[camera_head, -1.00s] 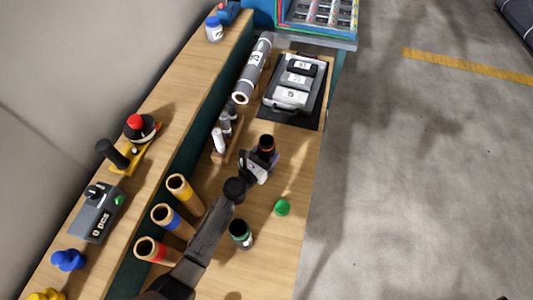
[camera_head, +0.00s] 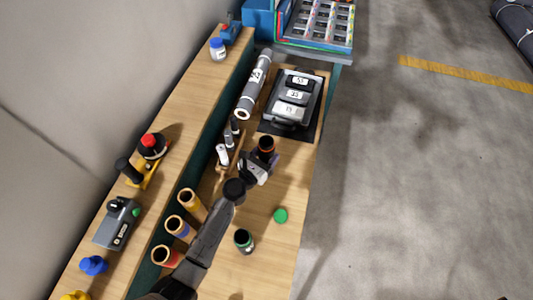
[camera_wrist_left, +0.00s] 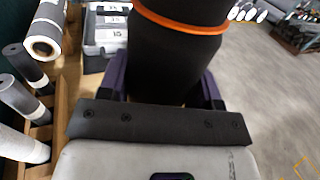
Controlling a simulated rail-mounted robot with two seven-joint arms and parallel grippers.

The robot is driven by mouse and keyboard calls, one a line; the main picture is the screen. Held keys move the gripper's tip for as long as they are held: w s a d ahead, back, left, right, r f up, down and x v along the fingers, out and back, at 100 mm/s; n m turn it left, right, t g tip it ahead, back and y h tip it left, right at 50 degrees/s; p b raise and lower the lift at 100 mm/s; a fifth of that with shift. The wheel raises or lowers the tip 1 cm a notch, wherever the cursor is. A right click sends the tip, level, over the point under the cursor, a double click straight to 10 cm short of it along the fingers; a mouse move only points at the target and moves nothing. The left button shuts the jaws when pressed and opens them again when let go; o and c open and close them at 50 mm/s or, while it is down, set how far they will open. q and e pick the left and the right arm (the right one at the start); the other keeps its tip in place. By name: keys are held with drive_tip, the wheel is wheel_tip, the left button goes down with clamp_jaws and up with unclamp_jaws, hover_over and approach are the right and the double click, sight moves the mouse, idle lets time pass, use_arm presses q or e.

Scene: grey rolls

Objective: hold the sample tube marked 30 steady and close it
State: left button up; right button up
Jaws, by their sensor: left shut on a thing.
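My left gripper (camera_head: 257,170) is shut on a dark tube with an orange ring (camera_head: 266,145), standing about upright at the bench. In the left wrist view the tube (camera_wrist_left: 172,65) fills the space between the purple fingers, its orange band near the top edge. Its opening looks dark in the head view. A second dark tube with a green ring (camera_head: 243,241) stands nearer on the bench. A green cap (camera_head: 280,215) lies on the wood, apart from both tubes. I cannot read the number 30 on either tube. My right gripper is out of view.
Left of my arm stand open cardboard tubes (camera_head: 187,203). A small wooden rack with rolls (camera_head: 223,155), a large grey roll (camera_head: 254,85) and a grey case on a black mat (camera_head: 291,100) lie farther back. Bare wood surrounds the green cap.

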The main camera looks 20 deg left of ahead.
use_arm(q)
drive_tip(key=o, duration=0.4)
drive_tip(key=shift+c, duration=0.2)
drive_tip(key=c, duration=0.7)
